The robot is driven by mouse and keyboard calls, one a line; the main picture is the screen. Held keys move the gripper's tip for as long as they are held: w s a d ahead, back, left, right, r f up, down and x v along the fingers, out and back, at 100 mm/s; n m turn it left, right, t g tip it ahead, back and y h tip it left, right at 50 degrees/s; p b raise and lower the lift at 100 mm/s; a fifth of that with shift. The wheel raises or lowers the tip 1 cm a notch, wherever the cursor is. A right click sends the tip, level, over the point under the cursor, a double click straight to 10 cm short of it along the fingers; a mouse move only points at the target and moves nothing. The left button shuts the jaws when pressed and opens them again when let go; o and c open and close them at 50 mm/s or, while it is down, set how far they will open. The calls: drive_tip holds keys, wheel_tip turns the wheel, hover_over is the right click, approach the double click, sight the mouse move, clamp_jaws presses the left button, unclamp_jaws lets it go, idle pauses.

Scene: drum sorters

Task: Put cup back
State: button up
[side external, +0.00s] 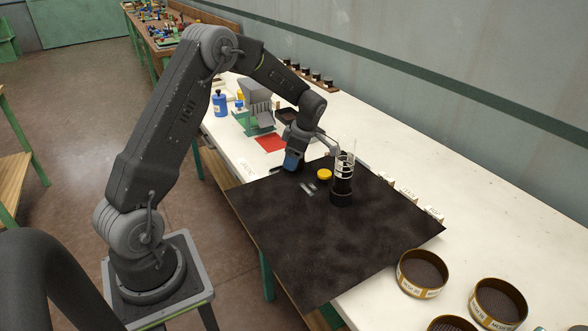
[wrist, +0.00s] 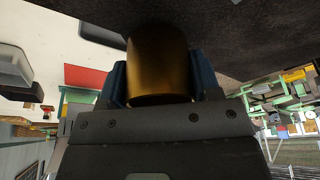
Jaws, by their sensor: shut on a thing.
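A brass-coloured cup (wrist: 160,62) sits between the two blue fingers of my gripper (wrist: 162,82) in the wrist view. The gripper is shut on it. In the side view my gripper (side external: 292,162) hangs low over the far left part of the black mat (side external: 300,235).
A clear cylinder with a black lower part (side external: 343,178) stands on the mat, right of my gripper. Sieves (side external: 423,272) sit at front right. A blue bottle (side external: 220,103) and red sheet (side external: 270,143) are behind.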

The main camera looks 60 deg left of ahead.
drive_tip(key=shift+w+f, duration=0.1)
drive_tip(key=shift+f, duration=1.95)
drive_tip(key=shift+f, duration=0.15)
drive_tip(key=o, duration=0.7)
